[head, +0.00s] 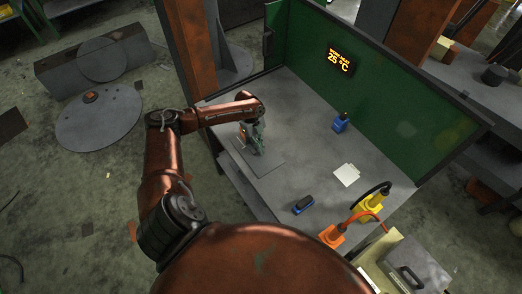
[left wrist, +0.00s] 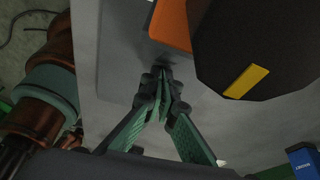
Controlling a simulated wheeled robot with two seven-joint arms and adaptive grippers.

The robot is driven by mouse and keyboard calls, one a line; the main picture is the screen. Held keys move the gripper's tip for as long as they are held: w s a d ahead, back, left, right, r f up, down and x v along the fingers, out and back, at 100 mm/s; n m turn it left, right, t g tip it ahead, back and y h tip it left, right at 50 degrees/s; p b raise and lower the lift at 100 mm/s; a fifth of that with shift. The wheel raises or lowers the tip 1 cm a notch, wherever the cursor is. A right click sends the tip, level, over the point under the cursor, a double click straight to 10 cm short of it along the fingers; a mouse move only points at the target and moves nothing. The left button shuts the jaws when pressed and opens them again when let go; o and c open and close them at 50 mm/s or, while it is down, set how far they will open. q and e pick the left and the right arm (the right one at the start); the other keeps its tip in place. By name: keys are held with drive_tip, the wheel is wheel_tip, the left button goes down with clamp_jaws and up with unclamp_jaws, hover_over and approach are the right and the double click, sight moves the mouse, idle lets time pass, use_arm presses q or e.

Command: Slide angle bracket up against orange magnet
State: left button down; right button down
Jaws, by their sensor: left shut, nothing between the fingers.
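My left gripper (head: 258,149) is over the dark grey plate (head: 272,172) on the workbench. In the left wrist view its green-padded fingers (left wrist: 163,88) meet at the tips, with nothing seen between them. An orange block (left wrist: 173,24), which looks like the orange magnet, is just beyond the fingertips at the top. It also shows as a small orange patch (head: 243,132) beside the gripper in the head view. I cannot clearly make out the angle bracket; the gripper and dark surfaces may hide it. My right gripper is not in view.
A large dark rounded object with a yellow stripe (left wrist: 246,82) is close on the right of the wrist view. On the bench are a blue bottle-like item (head: 340,123), white paper (head: 346,174), a blue-and-black item (head: 303,205) and yellow (head: 370,207) and orange (head: 332,236) tools. A green wall bounds the back.

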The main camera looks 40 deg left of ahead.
use_arm(q)
drive_tip(key=shift+w+a, duration=0.15)
drive_tip(key=shift+a, duration=0.9)
drive_tip(key=shift+r, duration=0.1)
